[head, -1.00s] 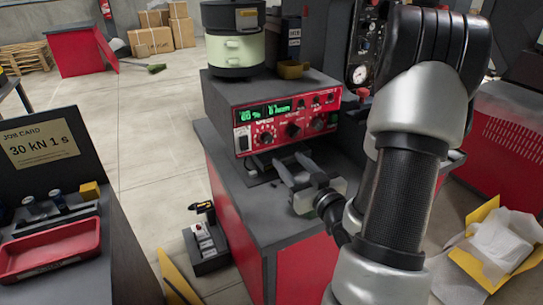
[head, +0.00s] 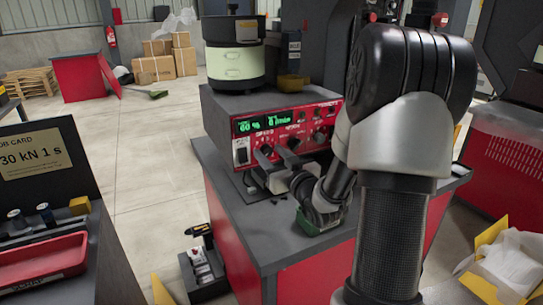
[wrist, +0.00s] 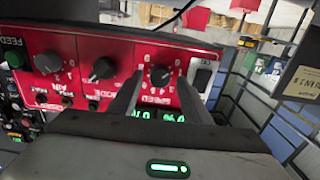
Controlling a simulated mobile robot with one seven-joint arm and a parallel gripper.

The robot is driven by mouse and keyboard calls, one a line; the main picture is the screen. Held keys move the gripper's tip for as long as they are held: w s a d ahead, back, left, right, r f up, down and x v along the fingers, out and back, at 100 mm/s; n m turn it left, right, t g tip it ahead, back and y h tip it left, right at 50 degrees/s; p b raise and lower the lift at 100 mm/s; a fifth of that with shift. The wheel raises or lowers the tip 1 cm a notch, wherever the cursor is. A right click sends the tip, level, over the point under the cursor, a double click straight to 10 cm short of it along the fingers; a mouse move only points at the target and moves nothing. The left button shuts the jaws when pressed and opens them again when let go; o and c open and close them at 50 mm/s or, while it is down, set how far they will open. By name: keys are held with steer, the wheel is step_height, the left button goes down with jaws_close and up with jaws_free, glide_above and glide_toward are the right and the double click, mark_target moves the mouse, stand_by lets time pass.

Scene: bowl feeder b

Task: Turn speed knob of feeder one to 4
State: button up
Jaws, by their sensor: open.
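In the wrist view the panel appears upside down. One numbered knob (wrist: 159,76) there sits between the fingertips of my gripper (wrist: 160,80), beside the "% 0" digits. In the head view my gripper (head: 271,154) is open in front of the panel's left knob, which it mostly hides. I cannot tell whether the fingers touch the knob, nor read its setting. The middle knob (head: 293,143) and right knob (head: 319,137) show beside it. The display (head: 257,124) seems to read 60 %.
A pale green bowl unit (head: 235,62) stands on the feeder. The grey bench top (head: 275,240) carries the feeder. A job card (head: 35,158) and red tray (head: 40,262) are at left.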

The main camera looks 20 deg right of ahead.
steer(key=c, duration=1)
steer(key=shift+c, duration=0.2)
